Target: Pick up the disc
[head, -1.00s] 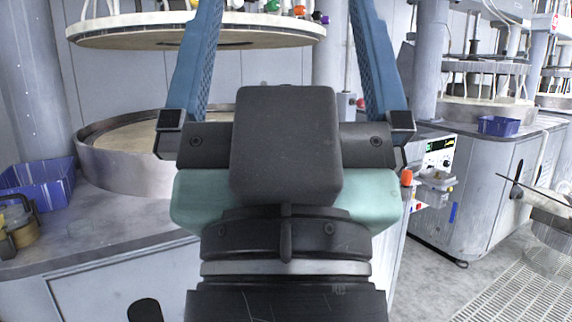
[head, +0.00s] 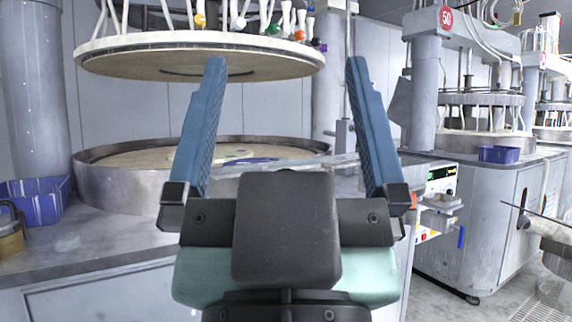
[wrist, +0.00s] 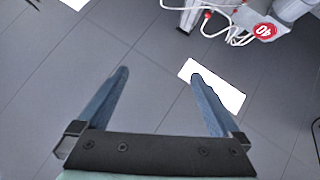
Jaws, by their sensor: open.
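My gripper (head: 285,62) is open and empty, its two blue fingers pointing up in the head view, in front of a polishing machine. It also shows open in the wrist view (wrist: 159,74), with nothing between the fingers. Between the fingers in the head view, a round lower platen (head: 120,160) with a metal rim is partly hidden by my gripper. A small flat blue and whitish item (head: 250,161) lies on it; I cannot tell whether it is the disc. No disc is clear in the wrist view.
A round upper plate (head: 120,58) with colored knobs hangs above the platen. A blue bin (head: 40,203) stands on the counter at left. Another machine with a blue bin (head: 499,154) is at right. The wrist view shows grey panels and a red round sign (wrist: 265,31).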

